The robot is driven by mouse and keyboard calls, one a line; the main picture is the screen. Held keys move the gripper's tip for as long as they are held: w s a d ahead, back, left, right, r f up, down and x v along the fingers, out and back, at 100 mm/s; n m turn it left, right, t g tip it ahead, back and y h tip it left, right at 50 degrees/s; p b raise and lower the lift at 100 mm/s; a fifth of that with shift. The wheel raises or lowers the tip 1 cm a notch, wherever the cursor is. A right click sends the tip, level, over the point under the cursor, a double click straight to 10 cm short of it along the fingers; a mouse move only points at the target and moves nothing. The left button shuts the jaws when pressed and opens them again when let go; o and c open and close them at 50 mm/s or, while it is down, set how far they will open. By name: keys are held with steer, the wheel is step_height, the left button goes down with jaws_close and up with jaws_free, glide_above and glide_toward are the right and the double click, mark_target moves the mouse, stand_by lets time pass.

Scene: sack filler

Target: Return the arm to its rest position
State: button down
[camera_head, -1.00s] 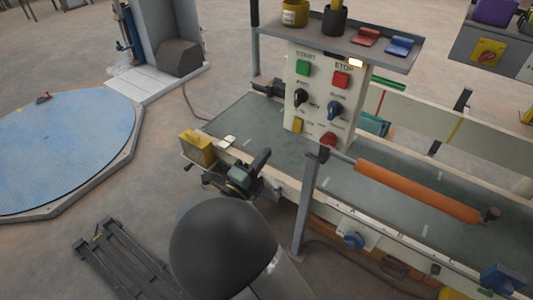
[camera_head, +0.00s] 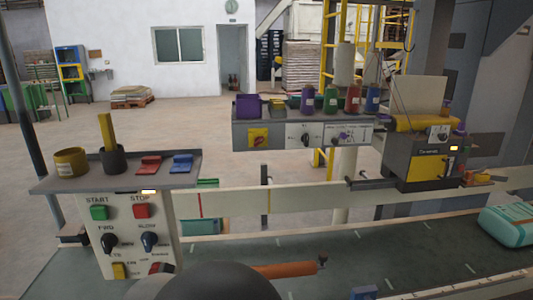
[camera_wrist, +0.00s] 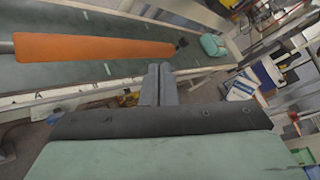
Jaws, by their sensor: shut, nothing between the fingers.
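My gripper (camera_wrist: 158,84) shows in the wrist view with its two grey fingers together and nothing between them. It is over the near side of the conveyor, apart from the orange roller bar (camera_wrist: 90,47), which lies above it in that view. In the head view the gripper is not visible; only a dark rounded part of my arm (camera_head: 215,284) shows at the bottom edge, covering part of the orange bar (camera_head: 285,270).
A control panel (camera_head: 128,235) with buttons and knobs stands at the left under a shelf (camera_head: 120,180) of small items. The conveyor belt (camera_head: 400,255) carries a teal sack (camera_head: 508,225) at right. A yellow machine (camera_head: 425,160) stands behind it. Open floor lies beyond.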

steer(key=s+d+m+g, duration=0.3)
steer(key=d+m+g, duration=0.2)
steer(key=d+m, duration=0.4)
steer(key=s+d+m+g, duration=0.3)
steer(key=d+m+g, duration=0.25)
steer(key=d, duration=0.55)
steer(key=s+d+m+y, duration=0.2)
steer(key=s+m+y, duration=0.2)
steer(key=m, duration=0.7)
steer(key=s+d+m+g+y+p, duration=0.1)
steer(key=s+d+m+y, duration=0.2)
steer(key=s+m+y, duration=0.2)
steer(key=s+m, duration=0.3)
steer(key=m, duration=0.4)
steer(key=shift+s+d+r, duration=0.15)
steer(key=shift+r, duration=0.15)
